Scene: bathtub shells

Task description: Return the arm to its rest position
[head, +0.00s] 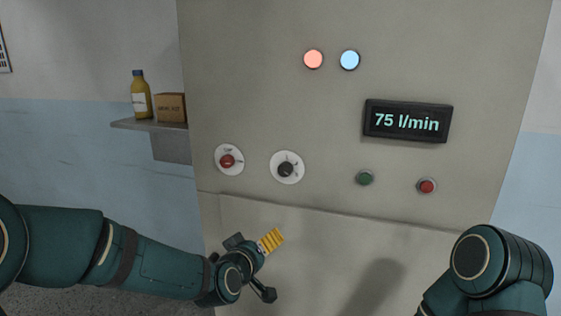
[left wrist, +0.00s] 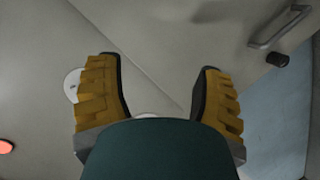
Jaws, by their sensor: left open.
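My left arm (head: 160,262) reaches in from the left in the head view. Its gripper (head: 271,243) is in front of the lower part of the grey panel (head: 270,100), below the two dials, with a yellow ridged finger pad showing. In the left wrist view the gripper (left wrist: 160,88) has its two yellow pads wide apart and nothing between them. My right arm (head: 492,268) shows at the lower right; its gripper is out of view.
The panel carries a red-knob dial (head: 228,161), a black-knob dial (head: 287,168), a green button (head: 365,177), a red button (head: 427,186), two lit lamps and a display (head: 407,121) reading "75 l/min". A shelf (head: 150,125) holds a bottle and box. The wrist view shows a handle (left wrist: 278,28).

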